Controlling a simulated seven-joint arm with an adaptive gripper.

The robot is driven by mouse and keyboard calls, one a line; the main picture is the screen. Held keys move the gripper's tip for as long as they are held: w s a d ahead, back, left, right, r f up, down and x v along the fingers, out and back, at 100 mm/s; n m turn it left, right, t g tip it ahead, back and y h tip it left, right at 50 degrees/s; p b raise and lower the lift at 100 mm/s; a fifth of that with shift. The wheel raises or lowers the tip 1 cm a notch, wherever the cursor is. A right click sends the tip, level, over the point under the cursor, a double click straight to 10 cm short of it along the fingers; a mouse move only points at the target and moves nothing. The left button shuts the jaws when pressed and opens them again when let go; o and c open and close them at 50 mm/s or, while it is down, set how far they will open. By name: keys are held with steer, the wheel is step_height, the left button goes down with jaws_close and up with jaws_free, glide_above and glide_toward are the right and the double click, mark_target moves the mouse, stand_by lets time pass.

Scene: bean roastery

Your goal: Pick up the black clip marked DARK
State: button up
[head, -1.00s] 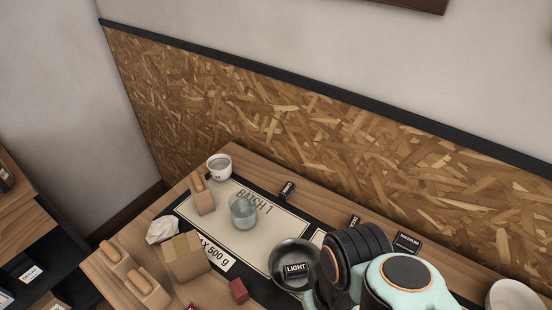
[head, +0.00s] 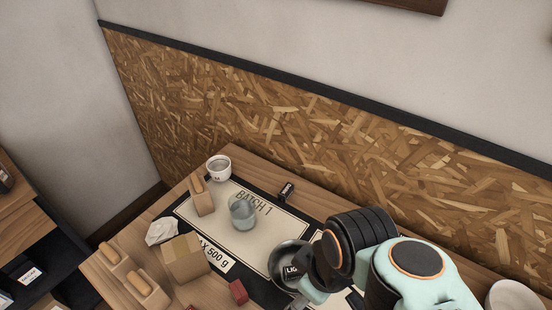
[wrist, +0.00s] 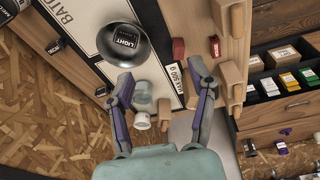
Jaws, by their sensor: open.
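A small black clip (head: 286,190) with a pale label lies by the mat's back edge in the head view; it also shows at the left in the wrist view (wrist: 101,90). I cannot surely read its label as DARK. Another black clip (wrist: 55,46) lies further up the mat's edge in the wrist view, its label too small to read. A black clip marked LIGHT (wrist: 125,41) lies in the dark round bowl (wrist: 146,50). My gripper (wrist: 160,76) is open and empty above the table, its fingers apart. In the head view my arm hides part of the bowl.
A glass (head: 243,212) stands on the BATCH 1 mat (head: 272,243). A white cup (head: 219,167), wooden blocks (head: 203,198), a cardboard box (head: 184,259) and a red block (head: 238,291) stand around it. The chipboard wall (head: 270,120) borders the table's back.

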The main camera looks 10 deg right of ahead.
steer(key=w+d+r+n+t, duration=0.1)
steer(key=w+r+n+t, duration=0.1)
steer(key=w+r+n, duration=0.35)
steer(key=w+d+r+n+t, duration=0.1)
steer(key=w+r+n, duration=0.1)
steer(key=w, duration=0.6)
steer(key=n+h, duration=0.4)
steer(key=n, duration=0.8)
glide_above(286, 190)
step_height(286, 190, down, 22)
steer(key=shift+g, duration=0.8)
steer(key=f, duration=0.2)
steer(key=s+a+f, duration=0.1)
steer(key=f, duration=0.3)
steer(key=shift+s+a+f, duration=0.15)
steer(key=shift+s+f, duration=0.1)
steer(key=x, duration=0.6)
steer(key=c, duration=0.9)
